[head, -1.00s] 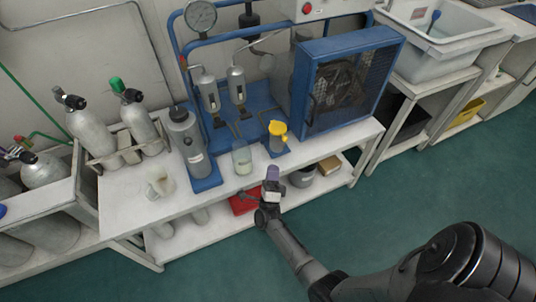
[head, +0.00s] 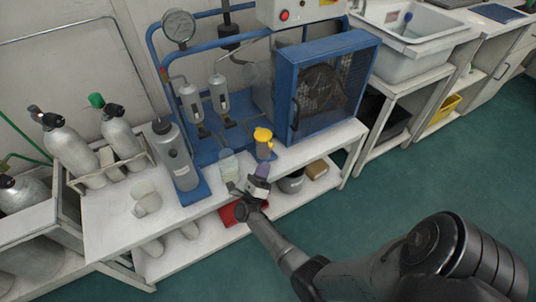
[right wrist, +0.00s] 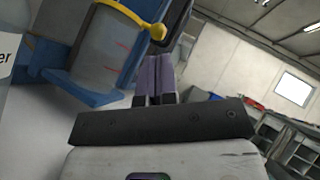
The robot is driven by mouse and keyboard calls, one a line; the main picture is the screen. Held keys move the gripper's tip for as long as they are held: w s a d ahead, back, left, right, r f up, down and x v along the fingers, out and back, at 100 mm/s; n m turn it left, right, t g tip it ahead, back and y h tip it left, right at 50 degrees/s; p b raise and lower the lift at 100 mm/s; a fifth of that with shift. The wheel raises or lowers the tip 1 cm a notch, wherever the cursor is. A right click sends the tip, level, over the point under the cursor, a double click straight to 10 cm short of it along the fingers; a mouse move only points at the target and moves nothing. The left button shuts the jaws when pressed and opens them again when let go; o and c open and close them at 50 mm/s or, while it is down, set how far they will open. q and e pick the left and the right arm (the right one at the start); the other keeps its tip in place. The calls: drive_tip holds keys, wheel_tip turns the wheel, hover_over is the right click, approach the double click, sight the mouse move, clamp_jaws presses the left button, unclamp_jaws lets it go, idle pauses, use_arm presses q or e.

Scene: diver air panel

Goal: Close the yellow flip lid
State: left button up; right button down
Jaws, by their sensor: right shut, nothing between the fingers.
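The yellow flip lid (head: 263,134) tops a small grey cup (head: 264,151) near the front edge of the bench. In the right wrist view, the cup (right wrist: 100,45) fills the upper left, with a yellow band (right wrist: 128,18) at its rim and a yellow knob (right wrist: 158,33) sticking out. Most of the lid is out of that view, so its angle is hard to tell. My right gripper (head: 260,171) is in front of and just below the cup; its purple fingers (right wrist: 156,72) are together and empty, close to the knob. My left gripper is not in view.
A clear beaker (head: 229,165) stands left of the cup. The blue caged fan unit (head: 330,85) is close behind on the right. A grey bottle (head: 175,160) stands further left. The lower shelf holds a red item (head: 229,215) and a grey pot (head: 291,182).

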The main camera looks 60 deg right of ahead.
sight(265, 137)
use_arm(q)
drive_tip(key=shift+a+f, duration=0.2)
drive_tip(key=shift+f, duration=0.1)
use_arm(e)
drive_tip(key=x, duration=0.4)
drive_tip(key=shift+d+r, duration=0.25)
